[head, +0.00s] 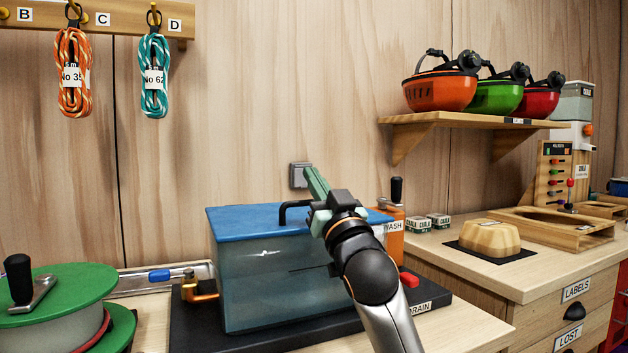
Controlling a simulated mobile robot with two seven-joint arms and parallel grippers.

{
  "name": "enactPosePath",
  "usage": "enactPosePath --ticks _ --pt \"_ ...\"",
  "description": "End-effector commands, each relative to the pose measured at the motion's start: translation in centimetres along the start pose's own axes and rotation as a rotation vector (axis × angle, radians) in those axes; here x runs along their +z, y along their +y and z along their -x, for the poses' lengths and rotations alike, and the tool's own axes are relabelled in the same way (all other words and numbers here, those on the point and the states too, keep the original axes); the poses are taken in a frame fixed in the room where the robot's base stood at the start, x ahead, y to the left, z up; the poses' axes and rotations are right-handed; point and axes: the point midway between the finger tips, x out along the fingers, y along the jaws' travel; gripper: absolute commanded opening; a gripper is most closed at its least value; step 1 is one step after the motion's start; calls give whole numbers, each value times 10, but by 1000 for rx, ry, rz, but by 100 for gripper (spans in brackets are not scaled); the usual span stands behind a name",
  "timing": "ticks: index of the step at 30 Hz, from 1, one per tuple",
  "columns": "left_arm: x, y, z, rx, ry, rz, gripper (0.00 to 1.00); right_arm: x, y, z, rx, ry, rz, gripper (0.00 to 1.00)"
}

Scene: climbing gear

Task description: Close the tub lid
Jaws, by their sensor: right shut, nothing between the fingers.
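The tub (270,285) is a translucent blue-grey box on a black tray. Its blue lid (245,220) lies flat across the top, and I see no gap along the visible front edge. A black handle (287,208) stands on the lid. My right gripper (312,178) is shut and empty, over the right part of the lid just right of the handle. Its greenish fingers point up and toward the wall. Whether it touches the lid or handle I cannot tell. My right arm hides the tub's front right part. My left gripper is not in view.
The black drain tray (425,300) sits under the tub, with an orange wash bottle (392,243) behind at right. A green reel (60,295) stands at left. Helmets (440,92) rest on a wall shelf (470,121). Coiled ropes (73,75) hang at upper left.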

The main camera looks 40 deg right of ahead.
Motion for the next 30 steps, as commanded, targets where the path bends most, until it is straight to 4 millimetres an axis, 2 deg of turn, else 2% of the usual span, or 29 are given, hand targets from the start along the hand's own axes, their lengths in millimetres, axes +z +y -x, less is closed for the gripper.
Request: enactPosePath --ticks 1,6,13,19,30 --pt "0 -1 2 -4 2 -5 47 3 -2 15 -5 1 1 0" --pt "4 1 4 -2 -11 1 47 1 -1 49 -3 2 1 0" --pt "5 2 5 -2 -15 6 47 -1 -1 86 -3 4 0 0" --pt "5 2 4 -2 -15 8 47 -2 -1 99 -2 4 0 0" --pt "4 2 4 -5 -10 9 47 -2 -1 100 -2 5 1 0"
